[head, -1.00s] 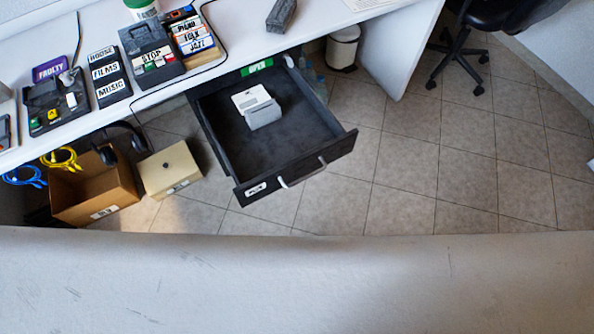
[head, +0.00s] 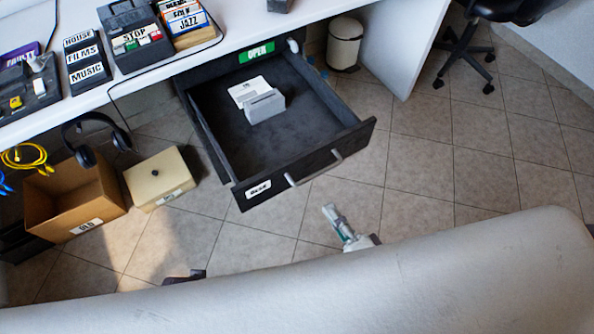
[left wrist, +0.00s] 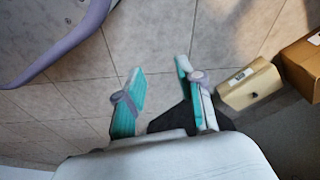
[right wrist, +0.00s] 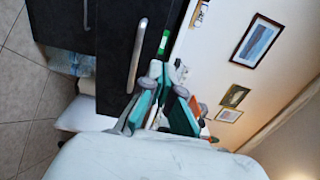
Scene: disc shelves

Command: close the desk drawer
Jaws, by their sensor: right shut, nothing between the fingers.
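A white card and a grey block lie inside. My left gripper (left wrist: 160,70) is open and empty over the floor.
An open cardboard box (head: 70,203), a cream box (head: 160,180) and headphones (head: 92,138) are left of the drawer. A white bin (head: 344,45) and a black chair (head: 480,45) are at the upper right. Tiled floor right of the drawer is clear.

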